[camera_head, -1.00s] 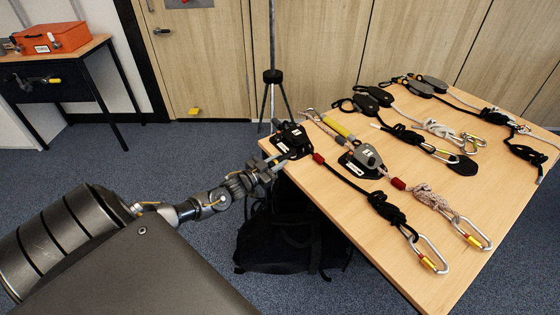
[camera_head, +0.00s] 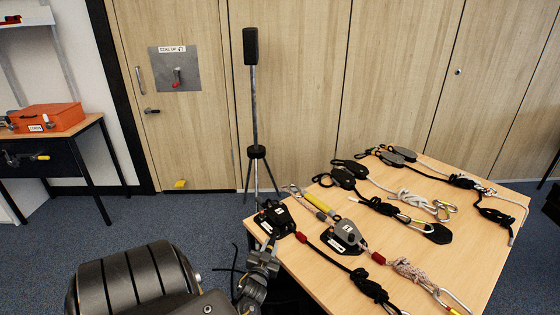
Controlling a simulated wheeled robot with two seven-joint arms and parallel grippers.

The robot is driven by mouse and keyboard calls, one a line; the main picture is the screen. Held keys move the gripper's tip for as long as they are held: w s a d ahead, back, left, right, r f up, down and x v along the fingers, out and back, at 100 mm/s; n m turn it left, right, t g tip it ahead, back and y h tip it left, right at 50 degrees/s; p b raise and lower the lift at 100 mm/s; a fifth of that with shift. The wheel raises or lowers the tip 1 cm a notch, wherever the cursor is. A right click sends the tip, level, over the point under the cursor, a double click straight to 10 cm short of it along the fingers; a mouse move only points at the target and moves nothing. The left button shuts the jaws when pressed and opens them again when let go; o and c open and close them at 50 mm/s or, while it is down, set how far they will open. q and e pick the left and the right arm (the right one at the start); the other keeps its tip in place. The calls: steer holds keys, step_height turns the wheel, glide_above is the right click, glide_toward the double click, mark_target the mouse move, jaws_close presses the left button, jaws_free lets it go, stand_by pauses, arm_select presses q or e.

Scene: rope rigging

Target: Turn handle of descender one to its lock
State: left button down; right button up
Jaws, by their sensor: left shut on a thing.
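The black descender (camera_head: 275,219) lies at the near left corner of the table, with a black rope running from it to the right. I cannot read its label clearly enough to confirm that it is descender one. My left gripper (camera_head: 266,247) is at the near side of this descender. It is shut on what appears to be the descender's handle, which its fingers mostly hide. The exact angle of the handle is not clear. A grey descender (camera_head: 343,237) lies to the right, apart from the gripper. My right gripper is not in view.
The wooden table (camera_head: 300,268) also carries a yellow sleeve (camera_head: 315,202), ropes, carabiners and more descenders towards the back. A black tripod stand (camera_head: 257,152) rises behind the table's left corner. An orange case (camera_head: 46,117) sits on a side desk at left.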

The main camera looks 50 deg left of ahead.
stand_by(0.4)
arm_select(q)
steer(key=c, duration=1.2)
jaws_free()
steer(key=shift+c, duration=0.2)
steer(key=b+v, duration=0.1)
steer(key=v, duration=1)
steer(key=shift+w, duration=0.1)
